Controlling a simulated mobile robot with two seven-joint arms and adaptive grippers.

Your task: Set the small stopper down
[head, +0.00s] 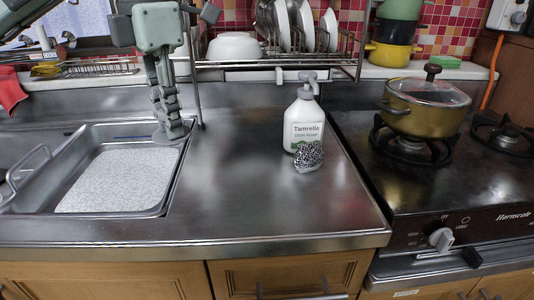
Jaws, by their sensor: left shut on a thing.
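My left gripper (172,130) points down at the sink's right rim, beside the steel counter. It is shut on a small grey thing, which I take to be the small stopper (161,139). Only a little of it shows at the fingertips, and the fingers hide the rest. I cannot tell whether it touches the rim or hangs just above it. My right gripper is not in view.
The sink (120,178) with a pale mat is at left. A white soap bottle (303,122) and a black-and-white speckled scrubber (308,156) stand right of centre. A dish rack (285,60) is behind; a pot (425,105) sits on the stove. The middle counter is clear.

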